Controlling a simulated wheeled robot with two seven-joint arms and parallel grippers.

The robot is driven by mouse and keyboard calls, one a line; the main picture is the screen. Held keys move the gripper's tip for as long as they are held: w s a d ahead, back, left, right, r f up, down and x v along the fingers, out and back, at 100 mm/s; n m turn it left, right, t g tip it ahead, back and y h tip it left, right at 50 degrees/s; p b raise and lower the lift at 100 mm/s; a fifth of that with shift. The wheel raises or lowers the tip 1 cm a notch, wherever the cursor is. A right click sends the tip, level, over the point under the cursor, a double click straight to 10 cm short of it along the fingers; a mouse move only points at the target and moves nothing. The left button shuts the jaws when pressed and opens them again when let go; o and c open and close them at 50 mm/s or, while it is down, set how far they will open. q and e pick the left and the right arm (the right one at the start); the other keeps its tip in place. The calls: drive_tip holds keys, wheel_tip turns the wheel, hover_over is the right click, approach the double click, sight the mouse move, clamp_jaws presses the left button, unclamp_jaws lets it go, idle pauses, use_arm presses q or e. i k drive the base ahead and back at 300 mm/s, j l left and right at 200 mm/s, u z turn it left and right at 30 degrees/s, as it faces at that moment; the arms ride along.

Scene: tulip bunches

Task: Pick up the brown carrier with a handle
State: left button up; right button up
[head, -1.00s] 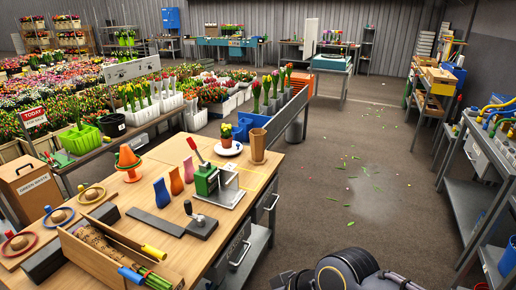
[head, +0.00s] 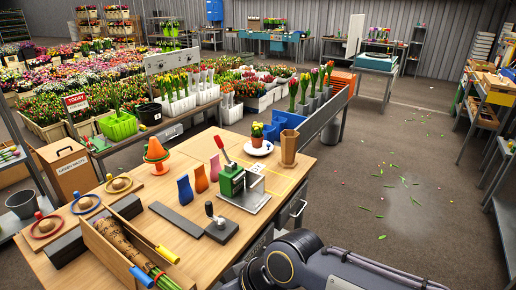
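An open light-brown wooden carrier (head: 107,256) stands at the near left end of the workbench, cut off slightly by the bottom of the head view. A long wooden bar, probably its handle, runs along its top. Brown material, green stems and tools with yellow and blue handles lie in or across it. A dark arm of mine enters at the bottom right, but its fingers are out of frame. Neither of my grippers shows, and no gripper is seen at the carrier.
The workbench (head: 168,190) also holds a green press (head: 232,181), small vases (head: 186,190), an orange cone (head: 156,155) and round-based items (head: 86,204) beside the carrier. A brown waste box (head: 68,165) stands behind. Open floor (head: 400,220) lies to the right.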

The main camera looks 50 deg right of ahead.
sight(289, 140)
drive_tip(key=l+u, duration=0.3)
drive_tip(key=l, duration=0.7)
drive_tip(key=l+u, duration=0.3)
drive_tip(key=l, duration=1.45)
drive_tip(key=k+l, duration=0.15)
drive_tip(key=l, duration=0.6)
drive_tip(key=l+u, duration=0.1)
drive_tip(key=l, duration=0.65)
drive_tip(key=k+l, duration=0.15)
drive_tip(key=l, duration=0.55)
